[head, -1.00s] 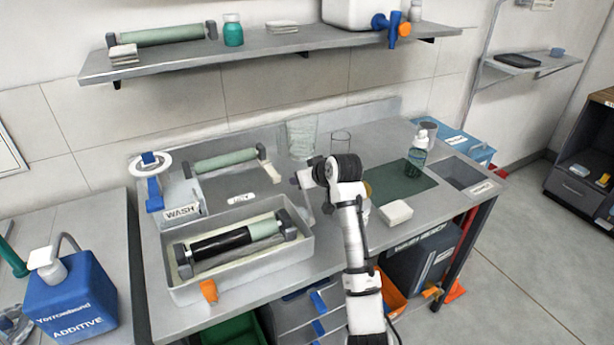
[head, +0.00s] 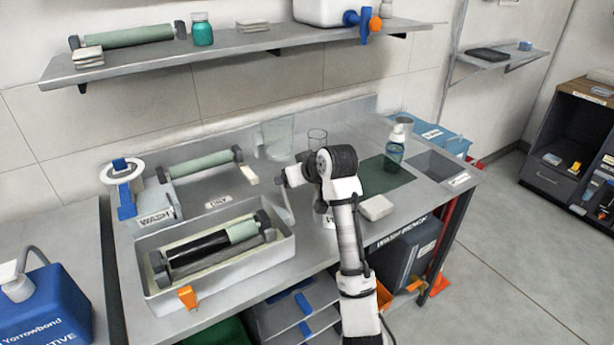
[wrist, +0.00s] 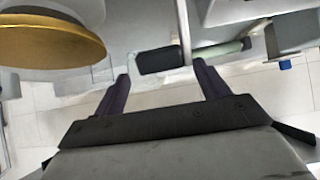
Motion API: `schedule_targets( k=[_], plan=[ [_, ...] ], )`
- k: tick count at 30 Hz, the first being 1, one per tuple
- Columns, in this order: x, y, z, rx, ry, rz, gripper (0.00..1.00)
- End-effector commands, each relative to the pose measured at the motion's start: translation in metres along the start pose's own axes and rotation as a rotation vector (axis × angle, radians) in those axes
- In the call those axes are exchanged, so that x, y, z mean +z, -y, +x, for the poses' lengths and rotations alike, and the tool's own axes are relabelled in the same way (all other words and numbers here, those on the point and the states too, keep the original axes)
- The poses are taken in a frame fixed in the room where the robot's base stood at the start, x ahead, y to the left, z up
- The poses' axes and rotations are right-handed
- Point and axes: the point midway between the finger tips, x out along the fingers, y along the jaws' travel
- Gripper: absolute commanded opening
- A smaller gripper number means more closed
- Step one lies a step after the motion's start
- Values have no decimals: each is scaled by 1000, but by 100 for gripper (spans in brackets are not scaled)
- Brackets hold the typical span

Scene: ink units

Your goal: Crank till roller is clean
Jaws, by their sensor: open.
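A roller (head: 198,246), black over most of its length and green at its right end, lies in a grey wash tray (head: 222,286) at the bench's left. A white sign reading WASH (head: 158,219) stands behind the tray's left end. A white ring with a blue handle-like part (head: 123,172) stands behind that sign; I cannot tell if it is the crank. My gripper (wrist: 163,88) is open and empty in the wrist view. In the head view my arm is right of the tray, and its fingertips are not clear. The wrist view shows a part-dark, part-green cylinder (wrist: 195,56) beyond the fingers.
A green roller (head: 207,164) rests on a rack behind the tray. A clear beaker (head: 274,139), a pump bottle (head: 394,150) and a white block (head: 376,207) stand on the bench. A shelf (head: 235,48) runs above. A gold disc (wrist: 45,42) fills the wrist view's upper left.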

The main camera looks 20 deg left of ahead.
Motion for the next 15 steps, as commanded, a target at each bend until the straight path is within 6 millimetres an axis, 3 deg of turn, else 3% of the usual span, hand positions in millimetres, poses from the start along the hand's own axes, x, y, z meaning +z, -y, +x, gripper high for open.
schedule_targets(
  k=[6, 15],
  plan=[
    [2, -1, -48, 3, -2, 0, 74],
    [1, -1, -77, 1, 1, 1, 74]
  ],
)
